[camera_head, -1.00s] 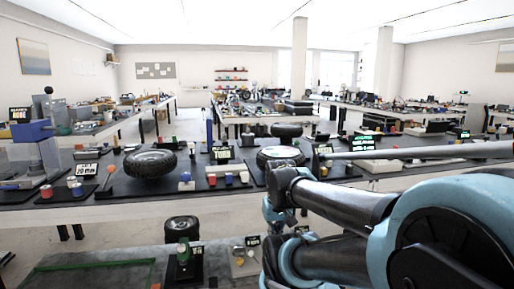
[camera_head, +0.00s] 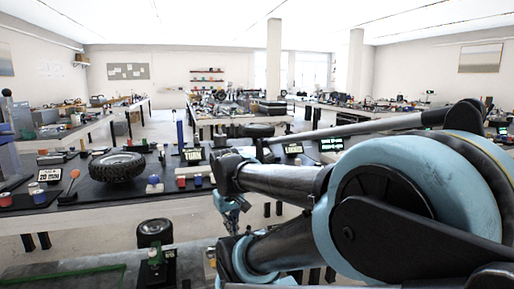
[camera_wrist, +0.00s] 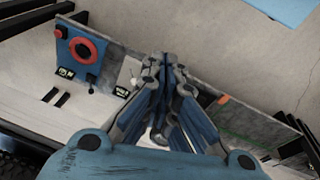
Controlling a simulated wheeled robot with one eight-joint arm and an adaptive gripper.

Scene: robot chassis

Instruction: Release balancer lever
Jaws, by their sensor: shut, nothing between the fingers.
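No part is clearly marked as the balancer lever. In the head view, a thin lever with an orange ball knob (camera_head: 74,175) stands tilted on the bench at the left, beside a black tyre (camera_head: 117,165) lying flat. My gripper (camera_head: 231,222) hangs below my arm, in front of the bench edge and apart from the lever. In the wrist view my gripper (camera_wrist: 165,60) has its fingers together, with nothing between them. A blue panel with a red ring (camera_wrist: 87,50) and a dark knob lies beyond the fingers, to the left.
A lower bench with a green strip (camera_head: 65,276) and an upright wheel (camera_head: 155,232) is at the front left. Several small coloured blocks (camera_head: 190,182) and signs stand on the dark bench mat. My arm hides the bench's right part. Floor shows between benches.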

